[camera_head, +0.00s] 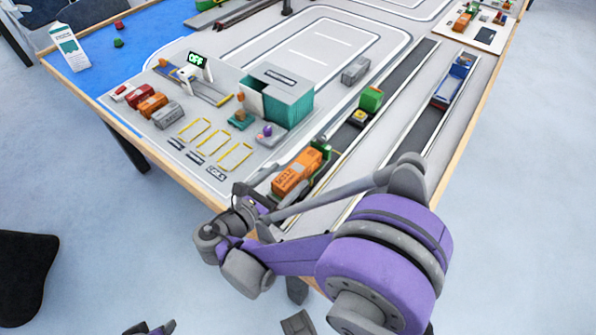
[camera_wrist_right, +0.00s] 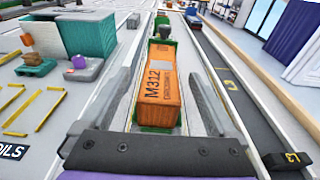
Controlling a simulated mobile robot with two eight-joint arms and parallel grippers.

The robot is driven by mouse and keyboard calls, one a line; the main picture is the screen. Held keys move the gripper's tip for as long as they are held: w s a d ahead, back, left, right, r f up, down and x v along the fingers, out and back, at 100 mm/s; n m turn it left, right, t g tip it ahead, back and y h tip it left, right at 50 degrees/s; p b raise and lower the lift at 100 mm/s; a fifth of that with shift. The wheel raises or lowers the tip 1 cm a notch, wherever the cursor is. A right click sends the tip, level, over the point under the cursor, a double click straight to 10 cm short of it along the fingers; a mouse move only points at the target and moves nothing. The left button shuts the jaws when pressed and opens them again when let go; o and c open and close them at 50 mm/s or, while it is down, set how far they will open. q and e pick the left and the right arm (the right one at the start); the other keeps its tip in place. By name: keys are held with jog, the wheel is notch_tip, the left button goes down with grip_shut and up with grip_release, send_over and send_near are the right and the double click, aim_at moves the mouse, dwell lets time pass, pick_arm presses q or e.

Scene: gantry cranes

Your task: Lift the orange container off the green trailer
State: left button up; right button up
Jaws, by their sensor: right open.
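The orange container (camera_head: 297,172) sits on the green trailer (camera_head: 322,157) in the near lane at the table's front edge. In the right wrist view the orange container (camera_wrist_right: 160,85), marked M312, lies lengthwise ahead, with green trailer parts (camera_wrist_right: 152,128) showing at its near end. My right gripper (camera_head: 248,193) is at the near end of the container in the head view. In the wrist view its two fingers are wide open, one on each side of the container, and hold nothing. A dark and purple part of me shows at the bottom edge; whether it is my left gripper is unclear.
A teal warehouse (camera_head: 287,100) stands left of the lane, with a purple item (camera_head: 268,130) on a small pallet nearby. A green container (camera_head: 371,98) is farther up the lane. A blue truck (camera_head: 455,80) stands in the right lane. Several containers (camera_head: 152,104) are at the left.

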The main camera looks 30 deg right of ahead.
aim_at(297, 170)
jog(key=x, duration=0.5)
jog(key=shift+d+f, duration=0.15)
jog(key=shift+f, duration=0.15)
grip_shut()
